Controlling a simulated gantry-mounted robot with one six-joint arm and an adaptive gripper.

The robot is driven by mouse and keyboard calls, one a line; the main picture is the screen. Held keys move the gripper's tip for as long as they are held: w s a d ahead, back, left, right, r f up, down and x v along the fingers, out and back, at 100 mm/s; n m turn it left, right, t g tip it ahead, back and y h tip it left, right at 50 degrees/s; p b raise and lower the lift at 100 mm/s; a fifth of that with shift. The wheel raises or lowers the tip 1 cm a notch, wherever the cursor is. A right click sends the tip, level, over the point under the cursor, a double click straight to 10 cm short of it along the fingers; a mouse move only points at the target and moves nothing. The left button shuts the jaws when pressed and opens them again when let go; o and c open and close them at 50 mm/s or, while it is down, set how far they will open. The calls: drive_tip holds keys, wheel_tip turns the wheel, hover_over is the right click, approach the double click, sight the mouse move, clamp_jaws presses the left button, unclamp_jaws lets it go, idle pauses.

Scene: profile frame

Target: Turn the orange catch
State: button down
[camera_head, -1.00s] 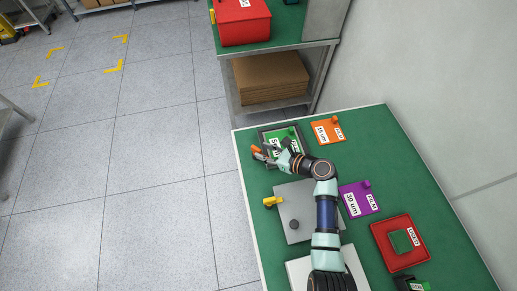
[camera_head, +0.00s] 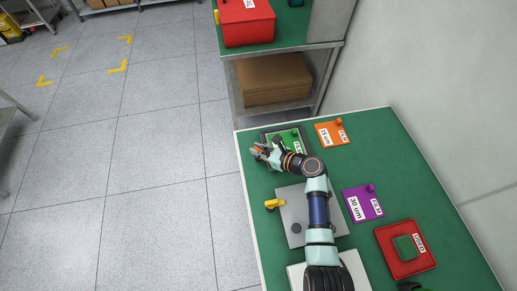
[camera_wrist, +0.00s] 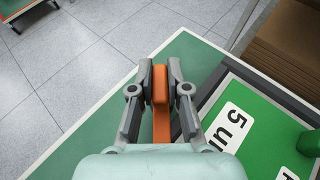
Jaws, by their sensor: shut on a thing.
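The orange catch (camera_wrist: 161,118) shows in the wrist view between the two fingers of my gripper (camera_wrist: 160,83). My gripper is shut on it, with a finger on each side. The catch sits beside the left edge of a dark frame that holds a green card (camera_wrist: 240,140) with a white label reading "5 u...". In the head view my gripper (camera_head: 263,152) is at the left side of that frame, near the table's left edge. The catch is mostly hidden there by the fingers.
On the green table (camera_head: 385,135) lie an orange card (camera_head: 326,138), a purple card (camera_head: 371,209) and a red tray (camera_head: 388,256). A shelf with brown sheets (camera_head: 272,85) stands behind.

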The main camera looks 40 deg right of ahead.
drive_tip(key=shift+n+y, duration=0.3)
drive_tip(key=n+g+y+b, duration=0.1)
drive_tip(key=n+y+b, duration=0.1)
drive_tip(key=y+b, duration=0.1)
drive_tip(key=shift+d+f+n, duration=0.1)
drive_tip(key=shift+f+n, duration=0.05)
drive_tip(key=shift+n, duration=0.15)
drive_tip(key=n+y+b, duration=0.1)
drive_tip(key=b, duration=0.1)
drive_tip(key=n+g+y+b, duration=0.1)
drive_tip(key=b, duration=0.1)
drive_tip(key=shift+f+n+g+y, duration=0.2)
drive_tip(key=shift+n+g+y, duration=0.1)
drive_tip(key=n+g+y+b, duration=0.2)
drive_tip(key=b, duration=0.4)
drive_tip(key=shift+f+n+b, duration=0.1)
drive_tip(key=shift+n+b, duration=0.2)
drive_tip(key=n+g+b, duration=0.1)
drive_tip(key=b, duration=0.2)
drive_tip(key=shift+r+g+y, duration=0.3)
drive_tip(key=shift+r+y, duration=0.05)
drive_tip(key=shift+y, duration=0.05)
drive_tip(key=shift+r, duration=0.1)
drive_tip(key=c, duration=1.1)
unclamp_jaws()
drive_tip(key=shift+c, duration=0.2)
